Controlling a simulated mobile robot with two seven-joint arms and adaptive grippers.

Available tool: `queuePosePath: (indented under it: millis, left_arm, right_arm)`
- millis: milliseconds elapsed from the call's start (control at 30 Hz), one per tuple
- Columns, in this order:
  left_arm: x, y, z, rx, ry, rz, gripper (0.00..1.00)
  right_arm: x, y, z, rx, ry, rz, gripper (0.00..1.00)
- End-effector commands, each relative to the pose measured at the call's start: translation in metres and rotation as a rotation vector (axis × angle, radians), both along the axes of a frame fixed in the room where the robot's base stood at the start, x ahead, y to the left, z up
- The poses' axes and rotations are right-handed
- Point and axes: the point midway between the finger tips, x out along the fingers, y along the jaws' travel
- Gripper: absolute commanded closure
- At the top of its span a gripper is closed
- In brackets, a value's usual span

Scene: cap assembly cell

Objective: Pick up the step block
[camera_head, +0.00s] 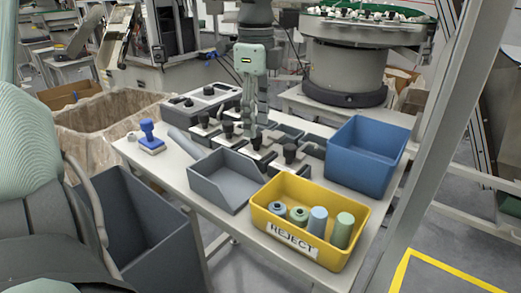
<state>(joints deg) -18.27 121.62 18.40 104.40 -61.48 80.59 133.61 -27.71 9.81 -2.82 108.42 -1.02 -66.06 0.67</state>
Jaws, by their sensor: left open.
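I cannot make out the step block with certainty. Several small grey blocks with dark knobs (228,130) stand in the middle of the white table (150,165), but the view is too small to tell their shapes. My left arm fills the left edge, close to the camera. My left gripper (88,215) shows only in part there, low and left of the table; it is open and seems to hold nothing. It is well apart from the blocks on the table.
A yellow reject bin (278,240) with several cylinders, an empty grey tray (212,198) and a blue bin (367,160) crowd the table's front and right. A blue-handled stamp (150,137) stands at left. A post (440,140) rises at right. A dark bin (150,235) is below left.

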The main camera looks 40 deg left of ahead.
Motion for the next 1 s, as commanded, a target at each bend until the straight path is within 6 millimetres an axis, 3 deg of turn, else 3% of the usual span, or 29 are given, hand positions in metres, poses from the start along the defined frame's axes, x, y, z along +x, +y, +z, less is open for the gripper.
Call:
queuePosePath:
  millis: [200,467,833,1000]
  left_arm:
    - [0.0,-0.001,-0.027,-0.002,0.001,0.0,0.53]
    - [0.0,-0.001,-0.03,-0.001,0.0,0.001,0.53]
    - [0.0,-0.001,-0.03,-0.001,0.0,0.0,0.97]
    - [0.001,-0.001,-0.029,-0.001,-0.003,0.0,1.0]
  right_arm:
    - [-0.001,0.001,-0.007,0.005,0.004,0.0,0.57]
    - [-0.001,0.001,-0.008,0.006,0.003,0.001,0.57]
    - [-0.001,0.001,-0.008,0.006,0.002,0.001,0.57]
    - [-0.001,0.001,-0.008,0.006,0.002,0.001,0.57]
